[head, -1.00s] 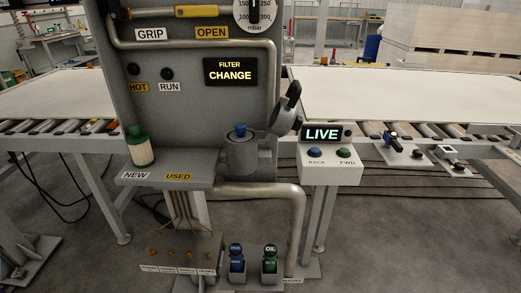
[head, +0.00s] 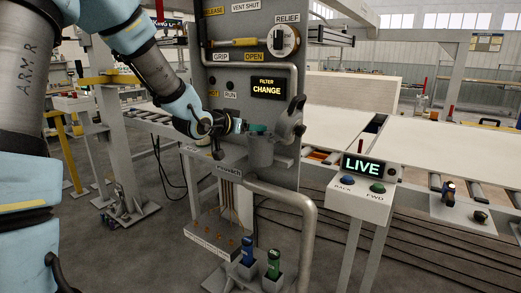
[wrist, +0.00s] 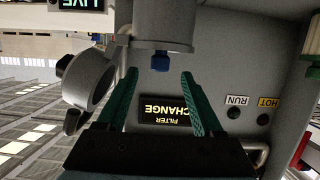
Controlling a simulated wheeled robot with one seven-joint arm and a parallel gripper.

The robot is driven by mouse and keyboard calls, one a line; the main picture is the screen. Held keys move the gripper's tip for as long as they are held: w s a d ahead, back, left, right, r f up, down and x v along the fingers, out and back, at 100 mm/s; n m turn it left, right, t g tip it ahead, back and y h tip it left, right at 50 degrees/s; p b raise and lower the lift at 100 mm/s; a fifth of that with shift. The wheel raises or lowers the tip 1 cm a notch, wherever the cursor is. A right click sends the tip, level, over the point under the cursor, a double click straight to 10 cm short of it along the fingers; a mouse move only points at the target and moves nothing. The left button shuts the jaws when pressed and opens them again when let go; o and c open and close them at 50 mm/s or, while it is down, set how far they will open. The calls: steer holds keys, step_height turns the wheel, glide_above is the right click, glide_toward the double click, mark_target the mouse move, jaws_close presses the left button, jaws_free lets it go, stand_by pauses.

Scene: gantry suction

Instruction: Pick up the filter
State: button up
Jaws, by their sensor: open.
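The grey filter housing (head: 274,152) sits on the panel's shelf. In the wrist view, which is upside down, the housing (wrist: 165,25) has a blue knob (wrist: 160,62). My gripper (head: 262,128) is open, with teal fingers beside the housing top. In the wrist view its fingertips (wrist: 159,74) lie on either side of the knob's line, with the knob just ahead between them, apart from both. A white and green filter (wrist: 313,38) shows partly at the right edge of the wrist view. It is hidden behind my arm in the head view.
The grey panel carries a FILTER CHANGE display (head: 268,87) behind my gripper. A grey clamp-like part (head: 292,118) stands right of the housing. A control box with a LIVE display (head: 367,168) is further right. A bent pipe (head: 308,215) runs below the shelf.

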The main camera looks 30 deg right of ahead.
mark_target(265, 133)
steer(key=x, duration=0.3)
steer(key=shift+s+d, duration=0.1)
steer(key=shift+d, duration=0.05)
steer(key=shift+w+d+p, duration=0.3)
steer(key=shift+d+p, duration=0.2)
steer(key=shift+p, duration=0.1)
steer(key=p+x, duration=0.1)
steer(key=x, duration=0.3)
steer(key=shift+w, duration=0.2)
steer(key=shift+f, duration=0.1)
jaws_close()
stand_by(0.5)
